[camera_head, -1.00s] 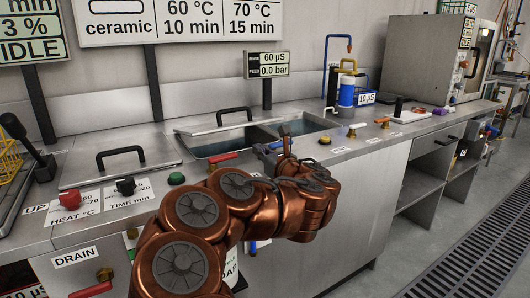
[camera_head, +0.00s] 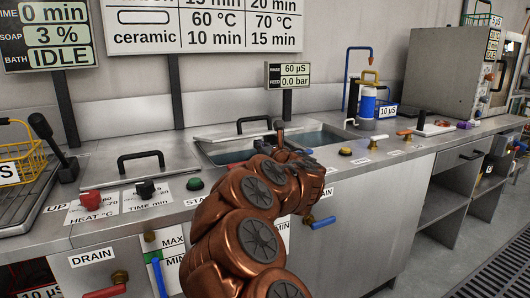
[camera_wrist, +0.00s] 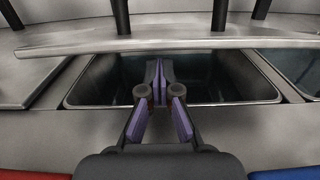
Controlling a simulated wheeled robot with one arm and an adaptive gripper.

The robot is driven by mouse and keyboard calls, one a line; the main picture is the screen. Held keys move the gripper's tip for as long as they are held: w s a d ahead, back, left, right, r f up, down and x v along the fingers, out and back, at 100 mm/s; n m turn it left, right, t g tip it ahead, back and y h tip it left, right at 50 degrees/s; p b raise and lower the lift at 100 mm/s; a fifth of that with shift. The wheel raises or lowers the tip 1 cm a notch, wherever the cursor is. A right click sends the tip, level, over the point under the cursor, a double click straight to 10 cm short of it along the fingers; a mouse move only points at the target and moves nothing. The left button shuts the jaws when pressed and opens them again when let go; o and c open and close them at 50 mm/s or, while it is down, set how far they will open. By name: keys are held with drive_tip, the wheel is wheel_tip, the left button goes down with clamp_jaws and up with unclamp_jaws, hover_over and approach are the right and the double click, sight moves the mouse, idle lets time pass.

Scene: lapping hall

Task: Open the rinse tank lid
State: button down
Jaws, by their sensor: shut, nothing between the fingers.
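The rinse tank lid (camera_head: 222,131) is a flat steel plate with a black bar handle (camera_head: 253,121). It sits over the back of the sunken tank, and the front of the opening shows water (camera_head: 232,157). In the wrist view the lid's front edge (camera_wrist: 180,44) crosses above the dark tank opening (camera_wrist: 115,80); I cannot tell how far it is raised or slid back. My gripper (camera_head: 281,132) is beside the lid's right part, over the tank. In the wrist view my gripper (camera_wrist: 158,72) is shut and empty, its purple-padded fingers over the opening, just short of the lid edge.
A second closed lid (camera_head: 140,168) with a black handle lies to the left. Red and black knobs, a green button (camera_head: 194,184) and taps line the counter front. A blue-and-white bottle (camera_head: 367,103) and a bent blue pipe (camera_head: 346,75) stand behind right.

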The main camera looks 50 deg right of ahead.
drive_tip(key=shift+x, duration=1.4)
drive_tip(key=shift+r, duration=0.15)
